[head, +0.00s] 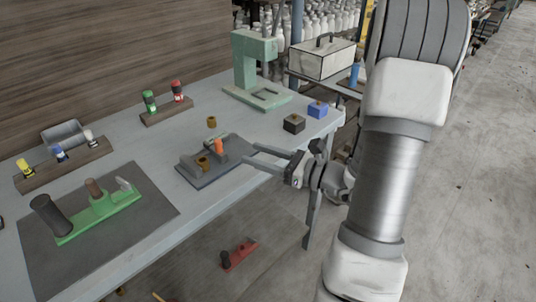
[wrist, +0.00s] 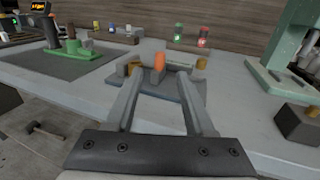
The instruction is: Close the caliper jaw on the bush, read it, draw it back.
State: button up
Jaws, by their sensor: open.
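The caliper stand (head: 200,180) is a dark grey plate on the bench, with grey blocks and an orange upright piece (head: 219,146) that looks like the jaw's handle. A brass bush (head: 203,162) sits on the stand to the left of the orange piece. My gripper (head: 249,154) is open and empty at the stand's right end. In the wrist view the orange piece (wrist: 159,62) shows beyond and between the spread fingers, apart from them. The bush (wrist: 133,68) is partly hidden behind the left finger. I cannot make out a reading.
Another brass bush (head: 211,122) stands on the bench behind the stand. A green press (head: 258,70) stands at the back, with a black block (head: 293,124) and a blue block (head: 317,109) nearby. A green fixture (head: 100,217) lies on a dark mat to the left.

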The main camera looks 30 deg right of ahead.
jog(key=v, duration=0.2)
jog(key=shift+s+d, duration=0.1)
jog(key=shift+s, duration=0.15)
